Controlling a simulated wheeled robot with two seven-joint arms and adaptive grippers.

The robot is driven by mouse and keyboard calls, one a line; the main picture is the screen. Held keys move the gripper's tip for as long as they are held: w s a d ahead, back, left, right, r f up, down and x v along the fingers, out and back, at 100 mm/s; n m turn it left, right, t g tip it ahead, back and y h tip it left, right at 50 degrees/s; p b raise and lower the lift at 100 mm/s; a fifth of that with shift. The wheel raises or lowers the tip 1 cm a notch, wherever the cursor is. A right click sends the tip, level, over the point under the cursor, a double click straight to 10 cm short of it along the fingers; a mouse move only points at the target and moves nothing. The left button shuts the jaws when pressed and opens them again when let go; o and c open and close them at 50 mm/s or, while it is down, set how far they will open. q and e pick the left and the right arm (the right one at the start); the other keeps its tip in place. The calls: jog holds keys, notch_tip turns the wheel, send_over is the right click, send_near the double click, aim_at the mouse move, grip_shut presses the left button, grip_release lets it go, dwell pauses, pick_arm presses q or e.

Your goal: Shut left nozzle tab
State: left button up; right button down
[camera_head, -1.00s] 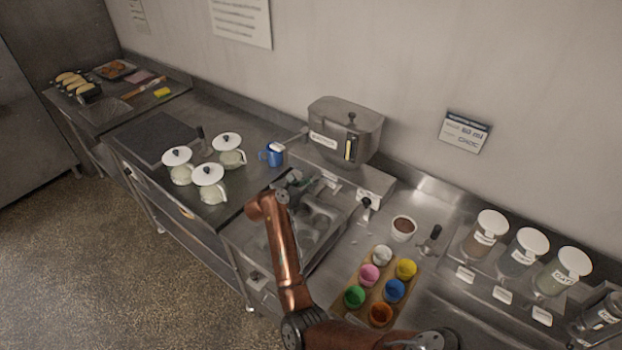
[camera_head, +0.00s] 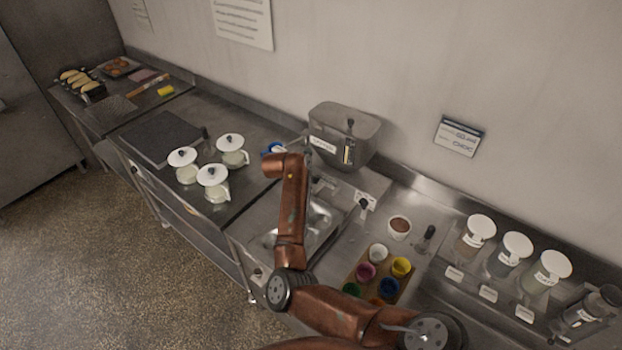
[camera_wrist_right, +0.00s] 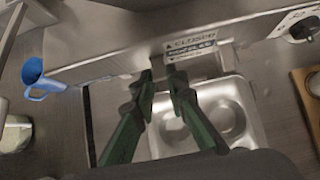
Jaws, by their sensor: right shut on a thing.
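The steel dispenser tank (camera_head: 345,133) stands against the wall above a steel ledge with labels. My right arm covers the left part of this ledge in the head view. In the right wrist view my right gripper (camera_wrist_right: 164,78), with green fingers, is at the ledge's front face, just left of and below a label reading CLOSED (camera_wrist_right: 190,43). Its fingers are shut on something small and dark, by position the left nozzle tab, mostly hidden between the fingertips. A second dark tab (camera_head: 363,204) with a label sits farther right on the ledge. My left gripper is out of view.
A sink basin (camera_wrist_right: 205,115) lies below the gripper. A blue mug (camera_wrist_right: 36,78) stands to the left. Several white-lidded pots (camera_head: 213,176) stand left of the sink. A brown bowl (camera_head: 399,228), a rack of coloured cups (camera_head: 407,283) and lidded jars (camera_head: 515,246) are to the right.

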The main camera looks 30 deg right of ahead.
jog(key=c, duration=1.9)
grip_release()
jog(key=shift+c, duration=0.2)
jog(key=v, duration=1.2)
